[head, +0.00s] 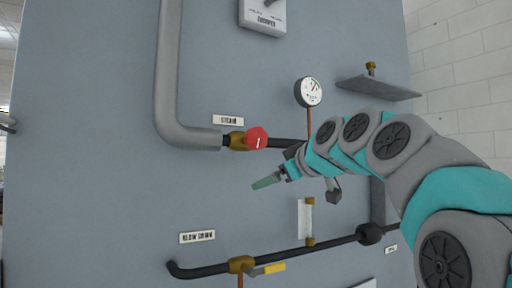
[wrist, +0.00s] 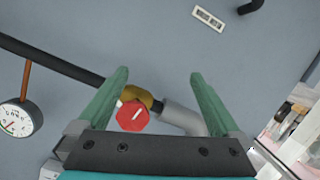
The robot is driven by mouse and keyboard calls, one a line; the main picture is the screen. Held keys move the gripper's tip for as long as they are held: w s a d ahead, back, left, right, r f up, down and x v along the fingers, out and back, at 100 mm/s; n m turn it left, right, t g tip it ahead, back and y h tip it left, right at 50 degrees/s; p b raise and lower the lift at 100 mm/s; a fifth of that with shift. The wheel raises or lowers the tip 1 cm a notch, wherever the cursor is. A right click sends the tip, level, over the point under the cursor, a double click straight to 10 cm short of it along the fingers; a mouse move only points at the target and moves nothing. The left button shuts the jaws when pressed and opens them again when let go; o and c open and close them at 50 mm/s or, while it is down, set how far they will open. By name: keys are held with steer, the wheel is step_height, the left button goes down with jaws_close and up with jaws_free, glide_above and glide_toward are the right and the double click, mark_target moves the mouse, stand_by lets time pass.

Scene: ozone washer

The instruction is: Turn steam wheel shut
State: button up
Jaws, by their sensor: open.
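The steam wheel (head: 257,138) is a small red knob with a white mark, on a brass valve (head: 237,141) below the STEAM label (head: 228,121). In the head view its white mark stands nearly upright, slightly tilted. The wheel also shows in the wrist view (wrist: 132,116), between the fingers and nearer the left one, its mark slanted. My gripper (head: 266,182) is open and empty, just below the wheel in the head view. Both green fingers show in the wrist view (wrist: 155,76). I see no contact with the wheel, though the left finger overlaps the valve's edge in the picture.
A thick grey pipe (head: 170,80) runs down to the valve. A round gauge (head: 308,91) and a grey shelf (head: 378,88) are to the right. Below are a black pipe (head: 310,249) and a yellow-handled valve (head: 270,269). The panel (head: 90,130) is bare at left.

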mark_target(258, 137)
steer(key=r+n, duration=0.1)
steer(key=r, duration=0.2)
steer(key=w+r+t+y, duration=0.1)
steer(key=r, duration=0.2)
steer(key=a+r+n+t, duration=0.1)
steer(key=r, duration=0.3)
steer(key=shift+w+a+n+y, duration=0.1)
steer(key=shift+w+n+y, duration=0.1)
steer(key=shift+n+y, duration=0.15)
steer(key=p+x, duration=0.2)
steer(key=x, duration=0.4)
steer(key=shift+w+a, duration=0.15)
steer(key=shift+w, duration=0.15)
steer(key=c, duration=1.3)
steer(key=shift+o, duration=0.2)
